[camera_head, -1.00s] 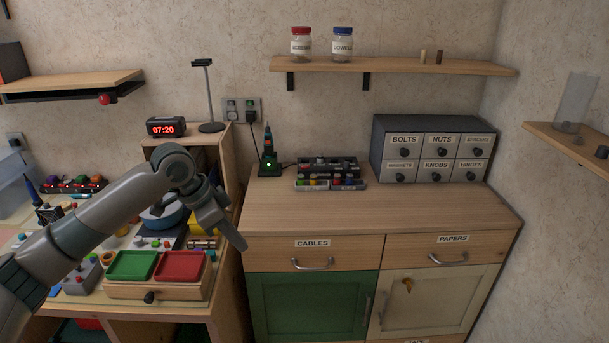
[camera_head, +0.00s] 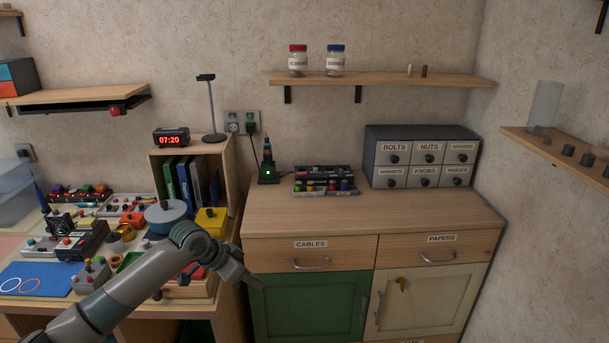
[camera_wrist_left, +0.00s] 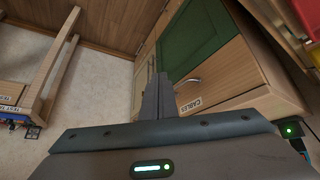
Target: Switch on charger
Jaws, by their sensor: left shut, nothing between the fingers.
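The charger (camera_head: 268,174) is a small dark stand with a tool upright in it, on the left back of the wooden counter. A small bright light shows on its front. A dark box with a green light (camera_wrist_left: 289,130), at the right edge of the left wrist view, looks like the same charger. My left gripper (camera_head: 254,282) is shut and empty. It is in front of the cabinet's left side, below the counter top and well apart from the charger. Its closed fingers (camera_wrist_left: 158,97) point toward the cabinet in the left wrist view. My right gripper is not in view.
A wall outlet (camera_head: 241,122) with a plugged cable is behind the charger. A tray of small parts (camera_head: 325,182) and a labelled drawer unit (camera_head: 421,157) stand to its right. The counter's front (camera_head: 360,215) is clear. A cluttered workbench with a clock (camera_head: 171,136) is at left.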

